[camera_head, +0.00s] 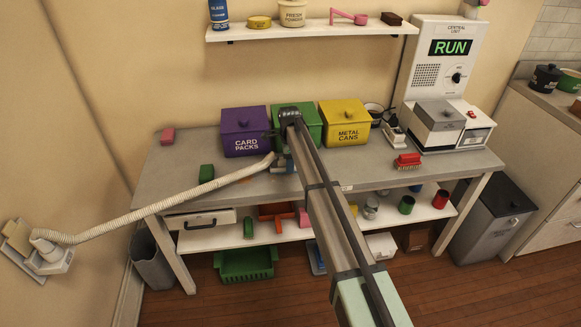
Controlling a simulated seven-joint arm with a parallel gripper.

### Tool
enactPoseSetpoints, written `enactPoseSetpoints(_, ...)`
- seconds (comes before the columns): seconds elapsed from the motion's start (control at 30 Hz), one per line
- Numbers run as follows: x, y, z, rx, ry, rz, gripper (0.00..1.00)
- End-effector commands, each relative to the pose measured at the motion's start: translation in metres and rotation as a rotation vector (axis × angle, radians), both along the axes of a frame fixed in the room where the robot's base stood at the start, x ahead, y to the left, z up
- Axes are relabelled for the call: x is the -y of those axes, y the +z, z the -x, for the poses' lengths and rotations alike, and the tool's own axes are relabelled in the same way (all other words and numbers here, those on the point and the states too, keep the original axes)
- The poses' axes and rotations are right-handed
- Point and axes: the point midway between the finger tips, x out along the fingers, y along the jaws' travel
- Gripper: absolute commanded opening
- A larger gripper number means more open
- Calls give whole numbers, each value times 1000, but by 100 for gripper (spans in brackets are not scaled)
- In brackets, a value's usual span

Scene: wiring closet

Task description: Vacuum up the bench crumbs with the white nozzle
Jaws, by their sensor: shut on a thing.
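A ribbed white hose (160,205) runs from a wall inlet (48,256) at the lower left up across the bench (235,192). It ends at my gripper (282,152), over the middle of the bench in front of the green bin. My gripper is shut on the white nozzle at the hose's end. My arm and gripper hide most of the nozzle. I cannot tell whether its mouth touches the bench top. I cannot make out any crumbs on the bench; they are too small or hidden.
A purple bin (246,142), green bin (310,115) and yellow bin (344,132) line the bench's back. A green block (206,173), pink block (168,135) and red brush (407,161) lie on it. The central unit (447,60) reads RUN. The bench's left front is mostly clear.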

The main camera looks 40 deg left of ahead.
Motion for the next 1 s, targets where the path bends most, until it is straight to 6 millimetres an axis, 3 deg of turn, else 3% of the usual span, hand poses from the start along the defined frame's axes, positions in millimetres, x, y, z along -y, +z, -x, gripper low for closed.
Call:
enactPoseSetpoints(0.47, -33, 0, -33, 1, 0, -1, 20)
enactPoseSetpoints(0.67, -44, 0, -16, 0, 1, 0, 20)
enactPoseSetpoints(1.0, -17, 0, 8, 0, 0, 0, 20)
